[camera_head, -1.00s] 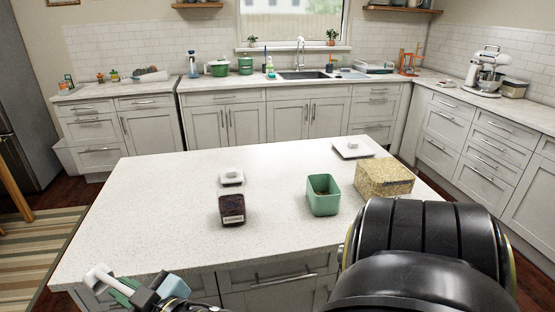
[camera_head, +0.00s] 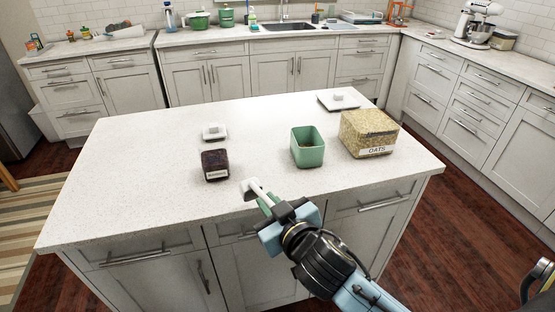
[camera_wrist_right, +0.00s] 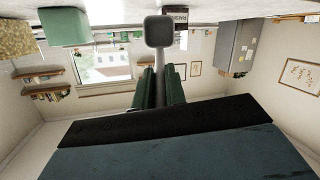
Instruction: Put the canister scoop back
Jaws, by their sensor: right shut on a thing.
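In the right wrist view the scoop (camera_wrist_right: 158,31) sticks out beyond the green fingers (camera_wrist_right: 159,88). A dark raisins canister (camera_head: 214,164) stands to the left. A larger oats canister (camera_head: 369,133) stands to the right. My left gripper is not in view.
A white lid-like square with a knob (camera_head: 214,131) lies behind the raisins canister. Another (camera_head: 338,101) lies at the back right. The island top (camera_head: 130,160) is clear on the left. Counters with a sink (camera_head: 288,26) run along the back.

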